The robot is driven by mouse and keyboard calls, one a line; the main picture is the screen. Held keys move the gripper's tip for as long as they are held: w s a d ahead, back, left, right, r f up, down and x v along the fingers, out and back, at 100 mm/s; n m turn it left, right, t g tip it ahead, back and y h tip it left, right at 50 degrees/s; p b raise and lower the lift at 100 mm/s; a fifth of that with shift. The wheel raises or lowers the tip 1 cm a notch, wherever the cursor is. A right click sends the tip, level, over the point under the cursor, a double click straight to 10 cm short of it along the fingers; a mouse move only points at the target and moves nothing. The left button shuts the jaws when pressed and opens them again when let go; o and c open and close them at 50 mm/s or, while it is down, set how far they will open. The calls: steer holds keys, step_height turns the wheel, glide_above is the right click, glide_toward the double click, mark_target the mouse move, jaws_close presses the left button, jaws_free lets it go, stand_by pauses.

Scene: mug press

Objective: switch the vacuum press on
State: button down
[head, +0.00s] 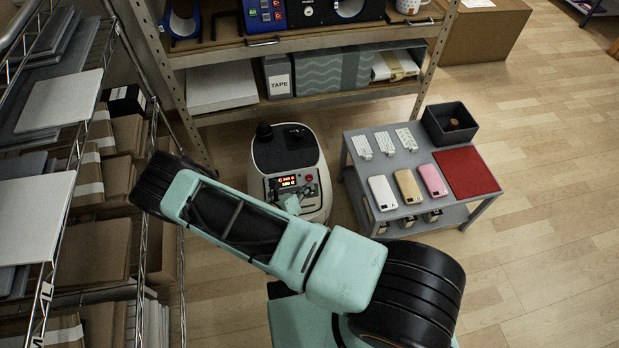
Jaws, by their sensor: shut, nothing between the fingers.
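The vacuum press (289,158) is most likely the white, rounded machine with a dark top on the floor, left of the grey table. Its front panel has a display (287,182) with lit red-orange marks, too small to read surely, and a small red button (309,178). My teal and black arm crosses in front of its lower part and hides some of the panel. A small pale teal piece shows against the panel just above the arm; I cannot tell if it belongs to my wrist. My gripper's fingers are hidden behind the arm.
The grey table (411,160) holds phone cases (408,186), white printed pieces, a red mat (466,173) and a dark bin (449,124). A wire rack stands left, a shelf (300,108) with machines behind. Wooden floor is clear at right.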

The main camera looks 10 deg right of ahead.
steer(key=s+r+p, duration=0.1)
steer(key=s+p, duration=0.2)
steer(key=s, duration=0.3)
steer(key=shift+r, duration=0.2)
steer(key=shift+w, duration=0.1)
stand_by(0.6)
